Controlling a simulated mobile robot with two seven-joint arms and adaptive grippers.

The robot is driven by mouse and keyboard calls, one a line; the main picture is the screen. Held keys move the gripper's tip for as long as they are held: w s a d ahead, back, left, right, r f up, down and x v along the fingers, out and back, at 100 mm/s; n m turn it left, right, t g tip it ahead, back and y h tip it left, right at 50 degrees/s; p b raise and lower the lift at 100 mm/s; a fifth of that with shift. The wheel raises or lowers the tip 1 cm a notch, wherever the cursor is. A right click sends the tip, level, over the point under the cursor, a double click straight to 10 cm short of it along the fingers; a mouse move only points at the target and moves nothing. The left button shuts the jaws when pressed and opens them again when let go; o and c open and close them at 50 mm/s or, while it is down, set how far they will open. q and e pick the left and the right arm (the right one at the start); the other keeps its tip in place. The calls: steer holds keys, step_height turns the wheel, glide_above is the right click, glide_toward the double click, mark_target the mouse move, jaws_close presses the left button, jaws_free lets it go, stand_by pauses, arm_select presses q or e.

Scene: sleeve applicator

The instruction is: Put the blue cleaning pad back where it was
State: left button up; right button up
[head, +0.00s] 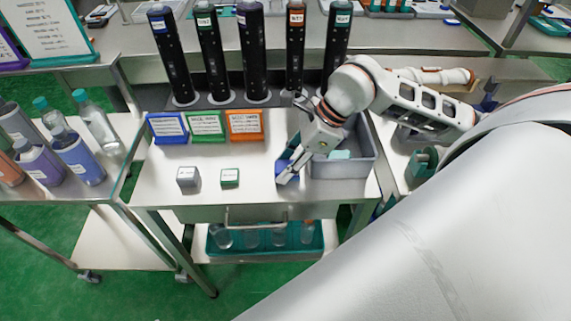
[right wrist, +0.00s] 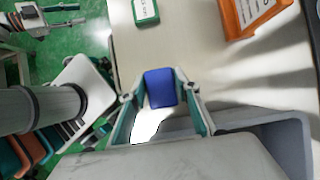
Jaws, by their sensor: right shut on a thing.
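The blue cleaning pad (right wrist: 160,87) is a small rounded block. My right gripper (right wrist: 160,94) is shut on it, with one finger on each side. I cannot tell whether the pad touches the table. The grey bin (head: 345,170) holds a teal pad (head: 339,154). My left gripper (right wrist: 64,15) shows small at the upper left of the wrist view, its fingers apart and empty; the head view does not show it.
A white-grey block (head: 187,177) and a green block (head: 230,178) stand on the table. Blue (head: 167,128), green (head: 208,126) and orange (head: 245,124) label stands are behind them, before several tall black cylinders.

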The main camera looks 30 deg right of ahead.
steer(key=o, duration=1.1)
steer(key=shift+f, duration=0.1)
steer(key=shift+c, duration=0.2)
steer(key=b+v, duration=0.1)
steer(key=v, duration=1.1)
steer(key=shift+s+a, duration=0.1)
